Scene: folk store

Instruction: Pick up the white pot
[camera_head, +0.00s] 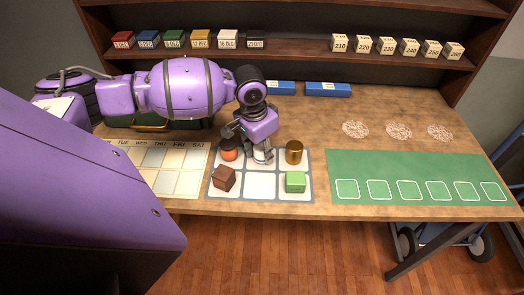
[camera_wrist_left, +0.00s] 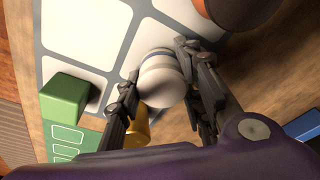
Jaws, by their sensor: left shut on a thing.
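In the head view the gripper mostly hides the pot (camera_head: 264,157). I cannot tell whether the pot touches the mat. My right gripper is not in view.
Close around are an orange jar with a dark lid (camera_head: 229,150), a gold cylinder (camera_head: 294,152), a brown cube (camera_head: 224,178) and a green block (camera_head: 295,182). A calendar sheet (camera_head: 190,182) lies left, a green mat (camera_head: 420,170) right. Shelves with small blocks stand behind.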

